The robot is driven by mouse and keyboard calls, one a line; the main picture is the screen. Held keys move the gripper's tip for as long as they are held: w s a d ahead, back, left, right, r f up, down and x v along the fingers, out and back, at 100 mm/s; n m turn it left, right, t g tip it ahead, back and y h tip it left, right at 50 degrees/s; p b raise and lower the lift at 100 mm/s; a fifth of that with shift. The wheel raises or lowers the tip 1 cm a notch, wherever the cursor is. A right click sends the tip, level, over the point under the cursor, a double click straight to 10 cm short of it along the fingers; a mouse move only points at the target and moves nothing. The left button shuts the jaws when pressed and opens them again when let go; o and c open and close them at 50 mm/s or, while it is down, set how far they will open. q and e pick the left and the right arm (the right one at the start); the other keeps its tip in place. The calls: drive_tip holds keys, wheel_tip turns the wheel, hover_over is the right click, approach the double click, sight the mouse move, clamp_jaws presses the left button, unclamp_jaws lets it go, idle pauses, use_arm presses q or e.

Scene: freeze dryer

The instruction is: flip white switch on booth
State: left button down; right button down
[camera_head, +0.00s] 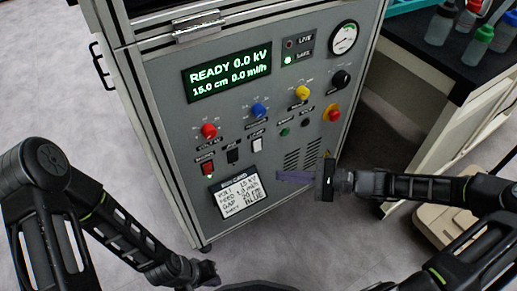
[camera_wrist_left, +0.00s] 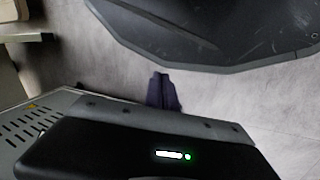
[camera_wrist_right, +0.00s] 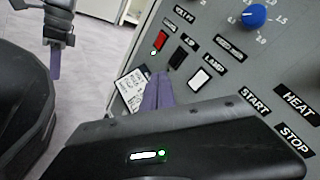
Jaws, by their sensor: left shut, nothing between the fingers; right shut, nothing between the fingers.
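The white switch (camera_head: 257,144) is on the lower part of the booth's grey front panel (camera_head: 180,110), right of a black switch (camera_head: 232,156) and a red switch (camera_head: 208,168). It also shows in the right wrist view (camera_wrist_right: 199,79), under a LAMP label. My right gripper (camera_head: 280,176) is shut and empty in front of the panel, below and right of the white switch. In the right wrist view its purple fingertips (camera_wrist_right: 158,76) appear just left of that switch; contact cannot be told. My left gripper (camera_head: 214,272) is low, by the booth's foot. Its fingers (camera_wrist_left: 161,76) are shut and empty over the floor.
Red, blue and yellow knobs (camera_head: 302,93), a red stop button (camera_head: 331,113) and a white written card (camera_head: 238,193) share the panel. The display (camera_head: 227,74) reads READY. A bench (camera_head: 465,75) with bottles stands at right. Grey floor is clear at left.

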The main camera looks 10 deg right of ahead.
sight(258, 146)
drive_tip(key=w+a+f+b, duration=0.1)
drive_tip(key=w+a+b, duration=0.2)
drive_tip(key=w+b, duration=0.2)
drive_tip(key=w, duration=0.3)
drive_tip(key=shift+a, duration=0.15)
drive_tip(key=shift+w, duration=0.15)
idle(2.0)
drive_tip(key=shift+w+a+f, duration=0.1)
drive_tip(key=shift+w+a, duration=0.05)
drive_tip(key=shift+w, duration=0.15)
drive_tip(key=shift+w+a, duration=0.1)
drive_tip(key=shift+w, duration=0.2)
idle(0.5)
drive_tip(key=shift+s, duration=0.1)
drive_tip(key=shift+s+d+p, duration=0.3)
drive_tip(key=shift+s+p, duration=0.3)
drive_tip(key=shift+p, duration=0.1)
